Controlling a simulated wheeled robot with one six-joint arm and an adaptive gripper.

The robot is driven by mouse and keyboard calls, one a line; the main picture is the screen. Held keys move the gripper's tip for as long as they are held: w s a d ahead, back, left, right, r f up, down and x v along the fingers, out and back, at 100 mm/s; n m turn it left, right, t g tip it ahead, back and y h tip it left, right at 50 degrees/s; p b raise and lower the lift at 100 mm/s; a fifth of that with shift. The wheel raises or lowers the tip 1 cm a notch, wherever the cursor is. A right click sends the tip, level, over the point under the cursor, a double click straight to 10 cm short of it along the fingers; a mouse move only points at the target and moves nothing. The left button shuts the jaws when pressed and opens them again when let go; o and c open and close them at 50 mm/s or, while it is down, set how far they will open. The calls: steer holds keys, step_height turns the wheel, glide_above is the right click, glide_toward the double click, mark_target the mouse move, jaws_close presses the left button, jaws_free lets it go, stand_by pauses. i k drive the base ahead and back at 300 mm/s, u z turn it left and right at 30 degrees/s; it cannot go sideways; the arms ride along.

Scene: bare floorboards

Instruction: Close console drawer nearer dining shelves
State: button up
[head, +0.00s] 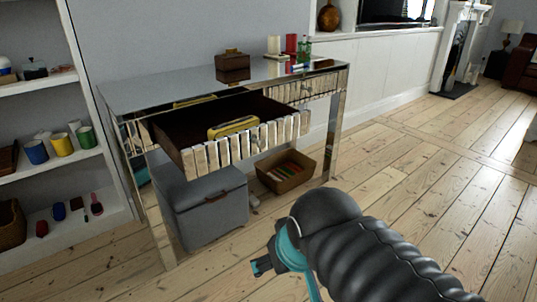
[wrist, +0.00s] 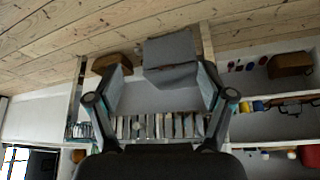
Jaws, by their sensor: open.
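The mirrored console (head: 165,88) stands against the wall. Its left drawer (head: 188,160), nearer the shelves, is pulled well out, with a yellow item (head: 232,126) inside. Its right drawer (head: 306,86) looks shut. My gripper (head: 262,267) is low in front of the console, right of the open drawer and apart from it; my arm partly hides it. In the wrist view, which is upside down, my gripper (wrist: 163,85) has its two fingers spread with nothing between them. The ribbed drawer front (wrist: 160,126) shows beyond them.
Open shelves (head: 60,165) with cups stand close on the left. A grey storage box (head: 205,210) and a brown basket (head: 286,172) sit under the console. A wooden box (head: 232,67), candles and a bottle stand on top. The floor to the right is clear.

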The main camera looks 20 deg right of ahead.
mark_target(181, 133)
steer(key=k, duration=1.3)
steer(key=u, duration=0.7)
steer(key=i, duration=1.45)
steer(key=z, duration=0.75)
